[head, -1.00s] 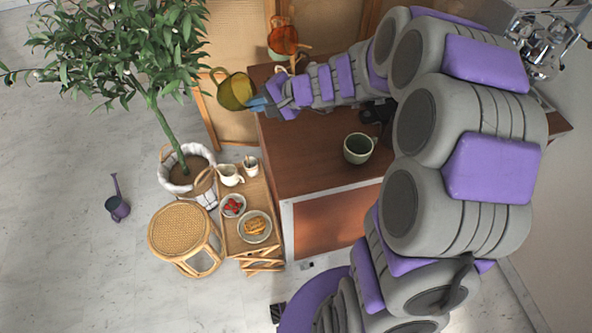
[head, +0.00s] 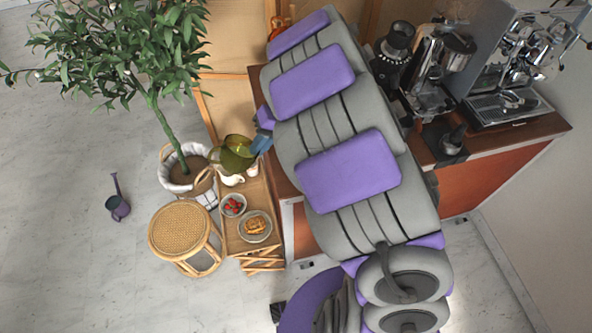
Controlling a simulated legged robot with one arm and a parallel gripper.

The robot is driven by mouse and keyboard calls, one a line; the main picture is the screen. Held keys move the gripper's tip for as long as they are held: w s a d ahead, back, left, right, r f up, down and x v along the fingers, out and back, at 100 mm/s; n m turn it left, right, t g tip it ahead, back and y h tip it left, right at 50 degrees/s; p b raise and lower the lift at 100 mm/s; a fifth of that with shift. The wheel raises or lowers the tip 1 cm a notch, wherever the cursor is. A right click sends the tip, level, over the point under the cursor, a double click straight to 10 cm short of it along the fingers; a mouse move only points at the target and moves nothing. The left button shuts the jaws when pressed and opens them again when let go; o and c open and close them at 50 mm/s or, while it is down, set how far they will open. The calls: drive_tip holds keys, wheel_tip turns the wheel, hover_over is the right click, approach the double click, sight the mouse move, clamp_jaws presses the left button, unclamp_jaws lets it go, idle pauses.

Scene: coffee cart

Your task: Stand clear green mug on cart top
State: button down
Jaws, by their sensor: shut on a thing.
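The clear green mug (head: 233,153) is a see-through yellow-green mug. It is in my gripper (head: 258,145), which is shut on it, and it looks tilted. The mug shows in front of the plant pot and the upper end of the small side table, left of the cart; its height above them is hard to tell. The brown wooden cart top (head: 540,128) is mostly hidden behind my arm; its right part and a strip at its left edge show.
An espresso machine (head: 510,75) and a grinder (head: 396,45) stand on the cart top. A low side table (head: 268,215) holds a bowl of red fruit (head: 233,205) and a plate of waffles (head: 255,226). A potted plant (head: 182,185) and a stool (head: 182,230) stand left.

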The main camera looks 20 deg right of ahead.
drive_tip(key=s+d+f+n+h, duration=0.5)
drive_tip(key=s+d+f+n, duration=0.25)
drive_tip(key=d+n, duration=0.55)
drive_tip(key=shift+w+a+f+n+b, duration=0.35)
drive_tip(key=shift+w+f, duration=0.45)
drive_tip(key=shift+w, duration=1.75)
drive_tip(key=shift+w+a+f+n+b, duration=0.15)
drive_tip(key=shift+w+f+n, duration=0.5)
drive_tip(key=shift+w, duration=1.85)
drive_tip(key=shift+w+a+f+n+b, duration=0.25)
drive_tip(key=shift+w+f, duration=0.7)
drive_tip(key=shift+w, duration=1.6)
drive_tip(key=shift+a+r, duration=0.1)
drive_tip(key=c, duration=1.3)
unclamp_jaws()
